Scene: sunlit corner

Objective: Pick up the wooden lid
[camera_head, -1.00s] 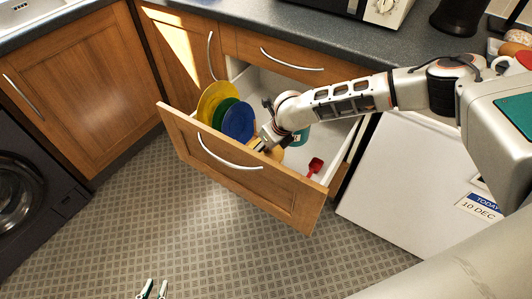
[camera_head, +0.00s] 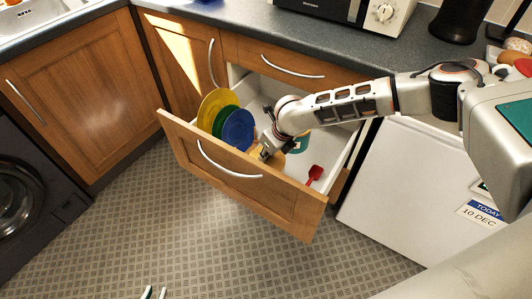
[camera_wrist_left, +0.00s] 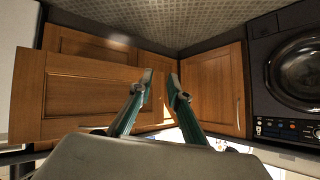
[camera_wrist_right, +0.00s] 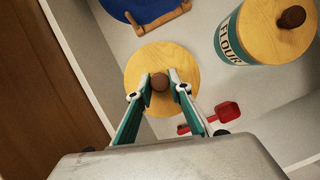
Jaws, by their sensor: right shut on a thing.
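The wooden lid (camera_wrist_right: 180,60) is a pale round disc with a dark brown knob (camera_wrist_right: 160,82), inside the open drawer. In the head view only a small part of the lid (camera_head: 277,158) shows beside my right gripper (camera_head: 264,150). In the right wrist view my right gripper (camera_wrist_right: 160,80) has its fingertips on either side of the knob and is shut on it. I cannot tell whether the lid touches the drawer floor. My left gripper (camera_wrist_left: 161,82) is open and empty, away from the drawer; its tips show at the bottom of the head view (camera_head: 153,293).
A jar marked FLOUR (camera_wrist_right: 235,45) with a similar lid stands close by. A red scoop (camera_wrist_right: 218,117) lies in the drawer. Yellow (camera_head: 213,103), green and blue plates (camera_head: 238,129) stand at its left. The drawer front (camera_head: 235,180) and side walls enclose these things. The floor is clear.

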